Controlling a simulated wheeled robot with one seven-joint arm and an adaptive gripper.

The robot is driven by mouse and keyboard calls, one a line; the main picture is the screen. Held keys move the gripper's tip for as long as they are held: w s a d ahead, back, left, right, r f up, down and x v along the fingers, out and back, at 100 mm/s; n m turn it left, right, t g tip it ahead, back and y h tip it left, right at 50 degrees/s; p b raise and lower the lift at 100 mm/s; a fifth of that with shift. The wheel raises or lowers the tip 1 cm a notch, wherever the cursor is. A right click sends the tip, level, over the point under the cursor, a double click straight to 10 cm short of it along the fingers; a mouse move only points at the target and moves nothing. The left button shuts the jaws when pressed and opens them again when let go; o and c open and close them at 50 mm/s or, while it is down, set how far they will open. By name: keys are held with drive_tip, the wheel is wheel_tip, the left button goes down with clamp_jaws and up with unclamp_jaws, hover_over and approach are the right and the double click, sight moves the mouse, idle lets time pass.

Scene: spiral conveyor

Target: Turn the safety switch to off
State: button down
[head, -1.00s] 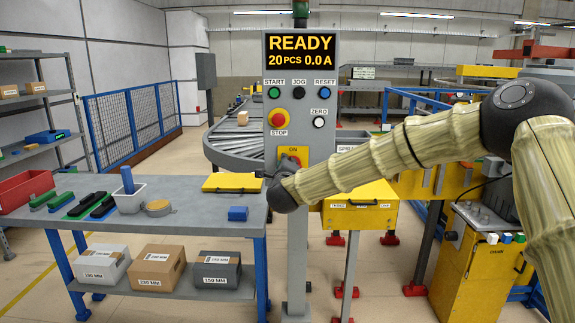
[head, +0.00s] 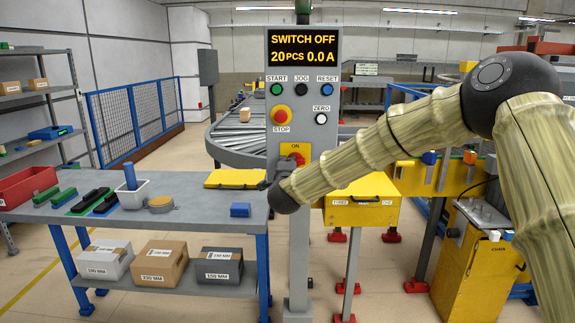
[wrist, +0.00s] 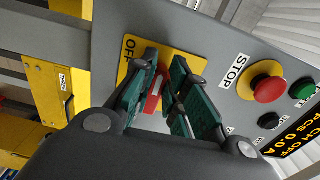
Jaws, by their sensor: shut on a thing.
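In the head view my wrist hides the gripper and the lower part of the switch. The display (head: 303,48) reads "SWITCH OFF", "20 PCS 0.0 A".
A red stop button (head: 281,115) and START, JOG, RESET and ZERO buttons sit above the switch. A grey workbench (head: 190,225) with a red bin (head: 28,186) and tools stands left of the panel. A yellow box (head: 362,200) is close on the right.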

drive_tip(key=c, duration=1.4)
unclamp_jaws()
drive_tip(key=s, duration=1.2)
drive_tip(key=shift+f, duration=0.15)
